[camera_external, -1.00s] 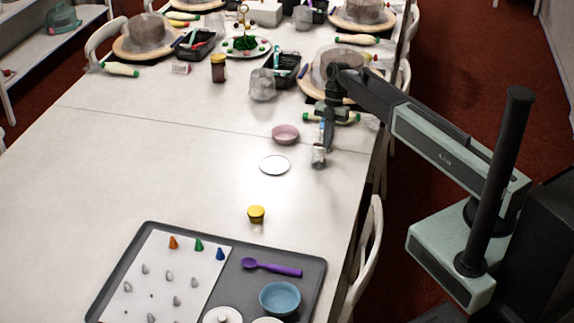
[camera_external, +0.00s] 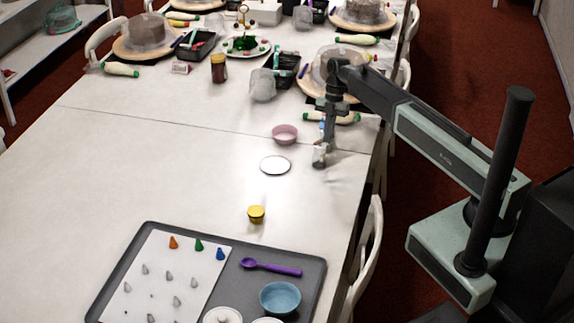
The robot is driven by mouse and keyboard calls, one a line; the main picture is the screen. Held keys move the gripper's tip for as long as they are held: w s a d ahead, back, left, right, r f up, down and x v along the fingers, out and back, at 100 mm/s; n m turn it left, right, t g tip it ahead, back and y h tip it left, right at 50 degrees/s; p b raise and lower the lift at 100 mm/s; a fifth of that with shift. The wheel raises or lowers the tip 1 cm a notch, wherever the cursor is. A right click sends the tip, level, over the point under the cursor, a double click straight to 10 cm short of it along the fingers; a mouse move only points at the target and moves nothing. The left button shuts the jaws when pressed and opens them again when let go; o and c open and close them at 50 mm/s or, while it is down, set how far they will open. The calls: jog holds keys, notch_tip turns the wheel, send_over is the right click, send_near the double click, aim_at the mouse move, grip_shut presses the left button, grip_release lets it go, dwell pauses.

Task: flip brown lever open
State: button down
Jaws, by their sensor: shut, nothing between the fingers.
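I cannot make out a brown lever in this view. My gripper (camera_external: 320,157) points down over the right side of the white table, right of the pink bowl and the white disc. It looks shut, with nothing seen held in it. The nearest cake turntable (camera_external: 314,86) is behind my wrist and partly hidden by my arm. Other turntables stand farther back, one at the left (camera_external: 123,51) and one at the right (camera_external: 345,22), each with a grey-brown cake. No lever can be told on them at this size.
A pink bowl (camera_external: 285,134), a white disc (camera_external: 275,166) and a yellow-topped pot (camera_external: 256,214) stand near my gripper. A grey tray (camera_external: 311,277) with a purple spoon (camera_external: 271,267) and blue bowl (camera_external: 280,298) is in front. The table's left middle is clear.

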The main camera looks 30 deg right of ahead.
jog(key=shift+w, duration=0.95)
jog(key=shift+w+n, duration=0.25)
jog(key=shift+n, duration=0.15)
jog(key=shift+s, duration=0.1)
jog(key=shift+s+a, duration=0.4)
jog(key=shift+a, duration=0.3)
